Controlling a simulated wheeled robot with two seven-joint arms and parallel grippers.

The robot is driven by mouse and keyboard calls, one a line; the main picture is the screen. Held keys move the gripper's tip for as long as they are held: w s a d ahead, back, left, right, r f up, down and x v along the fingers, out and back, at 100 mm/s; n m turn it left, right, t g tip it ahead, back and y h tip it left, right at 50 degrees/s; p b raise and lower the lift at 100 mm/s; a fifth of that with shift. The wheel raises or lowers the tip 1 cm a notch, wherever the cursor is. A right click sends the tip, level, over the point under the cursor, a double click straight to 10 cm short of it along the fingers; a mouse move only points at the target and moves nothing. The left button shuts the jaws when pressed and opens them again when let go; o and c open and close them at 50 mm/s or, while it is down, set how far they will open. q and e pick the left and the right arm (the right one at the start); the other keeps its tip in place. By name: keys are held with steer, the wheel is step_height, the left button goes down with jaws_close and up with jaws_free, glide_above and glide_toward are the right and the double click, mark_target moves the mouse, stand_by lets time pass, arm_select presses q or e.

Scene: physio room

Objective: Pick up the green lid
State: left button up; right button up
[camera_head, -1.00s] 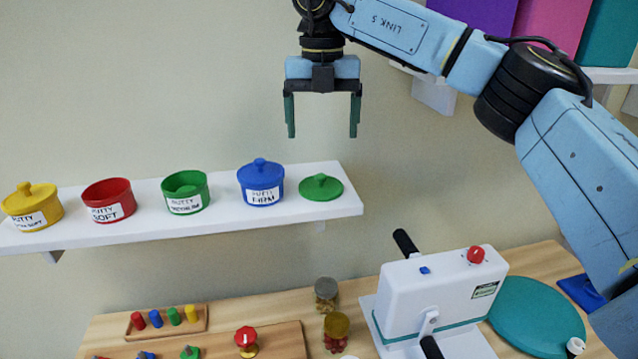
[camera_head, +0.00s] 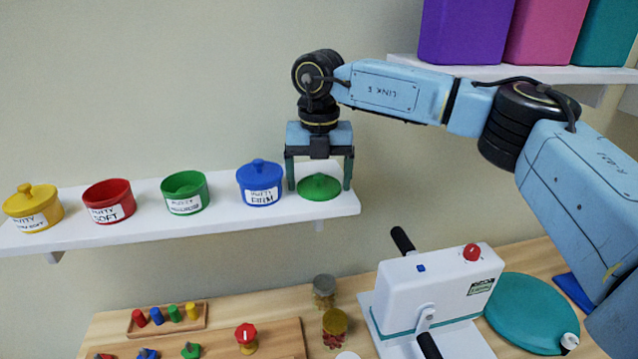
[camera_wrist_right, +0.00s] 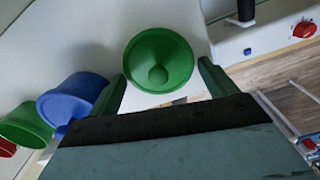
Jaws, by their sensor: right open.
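The green lid (camera_head: 319,189) lies flat, knob up, near the right end of the white shelf (camera_head: 225,216). My right gripper (camera_head: 319,186) points down over it, open, with one finger on the left and one on the right of the lid. In the right wrist view the lid (camera_wrist_right: 158,62) appears between and just beyond the two open fingertips (camera_wrist_right: 163,78); I cannot tell whether either finger touches it. The open green putty pot (camera_head: 185,192) stands further left on the shelf. My left gripper is not in view.
The blue lidded pot (camera_head: 261,183) stands close beside the left finger. A red pot (camera_head: 108,202) and a yellow lidded pot (camera_head: 33,207) are further left. Below is a table with a white device (camera_head: 435,287), jars (camera_head: 335,326) and a peg board (camera_head: 165,321).

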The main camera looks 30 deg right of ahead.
steer(key=c, duration=0.6)
steer(key=shift+r, duration=0.1)
